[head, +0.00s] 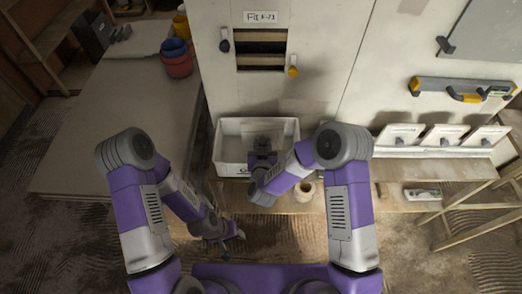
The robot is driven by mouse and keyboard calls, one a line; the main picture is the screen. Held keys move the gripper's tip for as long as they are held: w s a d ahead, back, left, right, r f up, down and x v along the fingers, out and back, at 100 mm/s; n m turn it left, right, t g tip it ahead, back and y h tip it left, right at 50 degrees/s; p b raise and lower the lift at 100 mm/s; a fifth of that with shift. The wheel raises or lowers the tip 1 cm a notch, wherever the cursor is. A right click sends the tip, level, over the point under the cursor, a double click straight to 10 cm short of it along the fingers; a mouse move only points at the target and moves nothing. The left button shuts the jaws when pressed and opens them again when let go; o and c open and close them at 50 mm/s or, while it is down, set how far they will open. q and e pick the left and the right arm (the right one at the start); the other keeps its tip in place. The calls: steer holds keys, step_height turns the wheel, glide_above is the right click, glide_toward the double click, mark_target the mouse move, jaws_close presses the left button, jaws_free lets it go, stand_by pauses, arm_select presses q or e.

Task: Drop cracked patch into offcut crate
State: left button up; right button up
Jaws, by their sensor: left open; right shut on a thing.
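The white offcut crate (228,128) stands on a low ledge against the wall, with part of its inside hidden behind my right gripper. My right gripper (263,152) is over the crate and shut on a small grey piece (266,131), which appears to be the cracked patch. The piece shows against the inside of the crate; cracks are too small to make out. My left gripper (229,238) is low, below the crate in the picture, open and empty.
A wall opening (261,50) has dark and yellow knobs beside it. A yellow-and-grey level (462,88) hangs at right above several white panels (445,134). A tan roll (304,190) is beside my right arm. Buckets (176,60) stand on the left board (110,120).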

steer(key=shift+r, duration=0.1)
steer(key=o, duration=1)
steer(key=shift+o, duration=0.2)
steer(key=p+v, duration=0.1)
steer(key=v, duration=0.6)
steer(key=shift+s, duration=0.25)
